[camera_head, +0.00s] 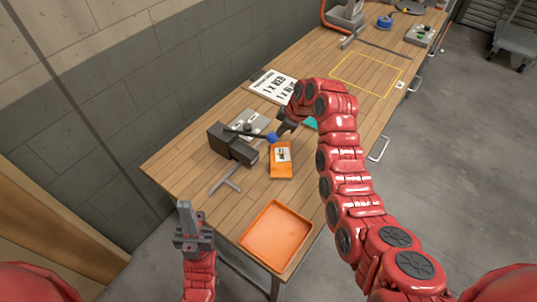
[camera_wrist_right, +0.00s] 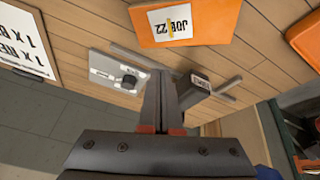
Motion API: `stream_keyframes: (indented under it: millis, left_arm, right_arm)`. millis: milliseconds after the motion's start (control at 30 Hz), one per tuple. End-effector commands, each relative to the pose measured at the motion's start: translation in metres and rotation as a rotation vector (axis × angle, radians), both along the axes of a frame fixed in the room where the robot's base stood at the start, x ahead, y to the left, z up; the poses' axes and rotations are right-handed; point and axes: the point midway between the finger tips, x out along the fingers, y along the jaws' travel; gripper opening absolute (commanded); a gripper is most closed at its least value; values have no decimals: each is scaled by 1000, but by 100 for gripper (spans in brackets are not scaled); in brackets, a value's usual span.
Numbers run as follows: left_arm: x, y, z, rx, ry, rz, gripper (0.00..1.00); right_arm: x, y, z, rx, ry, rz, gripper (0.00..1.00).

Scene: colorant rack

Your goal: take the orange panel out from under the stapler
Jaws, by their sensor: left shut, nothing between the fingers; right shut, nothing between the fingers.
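The orange panel (camera_head: 281,164) lies flat on the bench, with a white label that reads JOB 22 in the right wrist view (camera_wrist_right: 212,22). The stapler seems to be the black device (camera_head: 226,141) left of the panel, with a dark lever ending in a blue knob (camera_head: 272,138). The panel looks clear of its body; the knob shows near the panel's upper edge. My right gripper (camera_head: 285,127) is by the knob, shut and empty; its fingers (camera_wrist_right: 160,95) also show in the wrist view. Contact with the knob cannot be told. My left gripper (camera_head: 184,208) is shut and empty, off the bench's front left.
An orange tray (camera_head: 251,238) sits at the bench's near end. A grey plate (camera_head: 262,118) lies behind the stapler, and a printed sign (camera_head: 268,86) farther back. A teal thing (camera_head: 311,123) is partly hidden by my right arm. A yellow-outlined area (camera_head: 366,75) is bare.

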Motion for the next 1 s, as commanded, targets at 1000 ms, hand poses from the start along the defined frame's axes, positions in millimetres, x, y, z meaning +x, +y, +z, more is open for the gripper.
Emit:
stream_keyframes:
  millis: [1000]
  left_arm:
    - [0, 0, 39, 0, 0, 0, 0]
  right_arm:
    - [-26, 30, -76, -51, 106, 131, 0]
